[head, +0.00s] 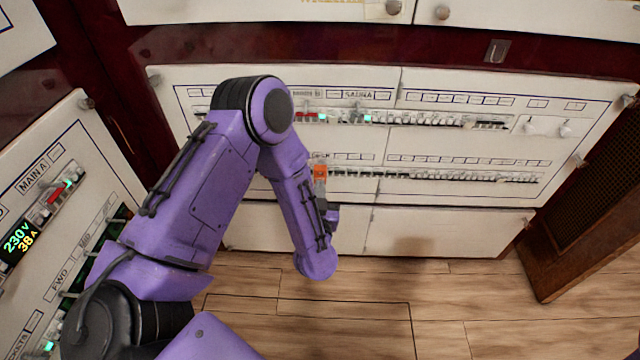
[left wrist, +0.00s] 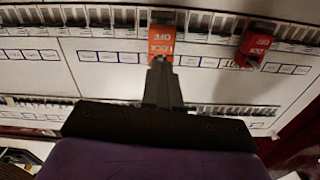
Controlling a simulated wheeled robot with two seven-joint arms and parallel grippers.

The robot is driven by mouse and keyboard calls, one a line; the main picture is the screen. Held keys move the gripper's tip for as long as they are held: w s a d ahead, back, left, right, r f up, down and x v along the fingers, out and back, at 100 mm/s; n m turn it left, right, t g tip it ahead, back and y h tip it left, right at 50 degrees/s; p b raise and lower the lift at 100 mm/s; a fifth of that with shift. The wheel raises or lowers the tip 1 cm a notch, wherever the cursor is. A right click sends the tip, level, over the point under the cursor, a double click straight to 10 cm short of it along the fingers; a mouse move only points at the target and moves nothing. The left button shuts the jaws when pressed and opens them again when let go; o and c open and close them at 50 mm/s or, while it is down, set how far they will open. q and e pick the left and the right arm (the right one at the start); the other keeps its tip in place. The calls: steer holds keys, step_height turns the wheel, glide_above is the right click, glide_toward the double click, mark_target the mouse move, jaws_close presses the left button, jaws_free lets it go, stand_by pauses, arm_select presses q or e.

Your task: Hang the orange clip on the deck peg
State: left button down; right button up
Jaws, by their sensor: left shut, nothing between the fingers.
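The orange clip (head: 320,172) sits on the lower breaker row in the head view, just above my left wrist. In the left wrist view the orange clip (left wrist: 161,40), lettered LOCK OFF, appears upside down, right at the tips of my left gripper (left wrist: 162,75). The fingers are together with nothing between them; whether they touch the clip I cannot tell. In the head view the left gripper (head: 323,203) is partly hidden by my wrist. I cannot make out a deck peg for certain. My right gripper is out of view.
A red part (head: 308,117) shows on the upper row. A brown door (head: 585,225) is at far right; the floor is clear.

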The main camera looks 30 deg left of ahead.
arm_select(q)
steer(key=v, duration=1)
steer(key=shift+s+d+p, duration=0.2)
steer(key=shift+s+p, duration=0.05)
steer(key=shift+p, duration=0.15)
steer(key=shift+f, duration=0.1)
steer(key=n, duration=0.9)
glide_toward(320, 175)
steer(key=x, duration=0.6)
steer(key=shift+w+b, duration=0.25)
steer(key=shift+b, duration=0.1)
steer(key=shift+w+a+r, duration=0.2)
steer(key=shift+r, duration=0.05)
